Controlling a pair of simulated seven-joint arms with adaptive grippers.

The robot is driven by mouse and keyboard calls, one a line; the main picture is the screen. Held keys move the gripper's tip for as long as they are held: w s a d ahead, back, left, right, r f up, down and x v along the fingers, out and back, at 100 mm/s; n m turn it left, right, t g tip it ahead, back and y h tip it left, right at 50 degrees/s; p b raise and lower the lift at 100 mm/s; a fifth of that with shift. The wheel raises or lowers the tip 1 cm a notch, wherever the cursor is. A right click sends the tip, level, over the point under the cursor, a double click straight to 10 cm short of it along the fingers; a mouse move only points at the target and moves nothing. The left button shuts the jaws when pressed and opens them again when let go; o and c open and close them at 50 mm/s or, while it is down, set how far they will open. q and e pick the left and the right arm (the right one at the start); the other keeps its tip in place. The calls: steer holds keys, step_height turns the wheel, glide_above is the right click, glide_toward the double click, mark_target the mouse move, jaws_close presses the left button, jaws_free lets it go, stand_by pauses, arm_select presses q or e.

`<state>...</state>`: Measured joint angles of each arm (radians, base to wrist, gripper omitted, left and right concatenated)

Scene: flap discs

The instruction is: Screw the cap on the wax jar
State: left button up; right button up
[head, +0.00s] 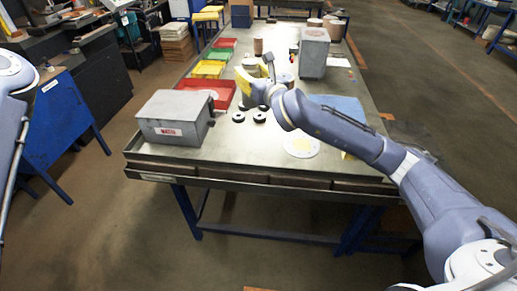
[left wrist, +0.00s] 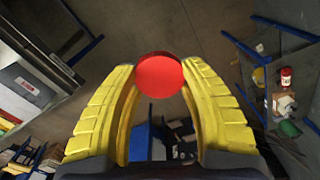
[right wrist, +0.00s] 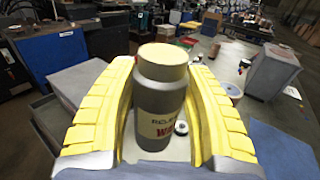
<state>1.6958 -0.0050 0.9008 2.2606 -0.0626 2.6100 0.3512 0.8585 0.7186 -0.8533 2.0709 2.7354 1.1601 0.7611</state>
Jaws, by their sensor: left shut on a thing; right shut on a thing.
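The wax jar (right wrist: 158,100) is a grey cylinder with a cream top and a label, part of which reads "WA". It stands between the yellow fingers of my right gripper (right wrist: 160,88) in the right wrist view, and the gripper is shut on it. In the head view my right gripper (head: 244,82) is over the table, and the jar is mostly hidden there. The red round cap (left wrist: 160,75) is between the fingertips of my left gripper (left wrist: 160,84) in the left wrist view, shut on it. The left gripper is outside the head view. Cap and jar are apart.
A grey box (head: 172,118) sits at the table's front left. Red (head: 226,86), yellow (head: 208,69) and green (head: 224,43) trays line the left side. Black rings (head: 260,117) and a pale disc (head: 300,144) lie near the front. A grey case (head: 313,55) stands farther back.

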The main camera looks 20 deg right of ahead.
steer(key=shift+d+f, duration=0.1)
stand_by(0.3)
step_height(320, 180, down, 16)
stand_by(0.5)
steer(key=shift+f, duration=2)
steer(key=shift+f, duration=0.1)
steer(key=o, duration=1.5)
steer(key=shift+f, duration=0.1)
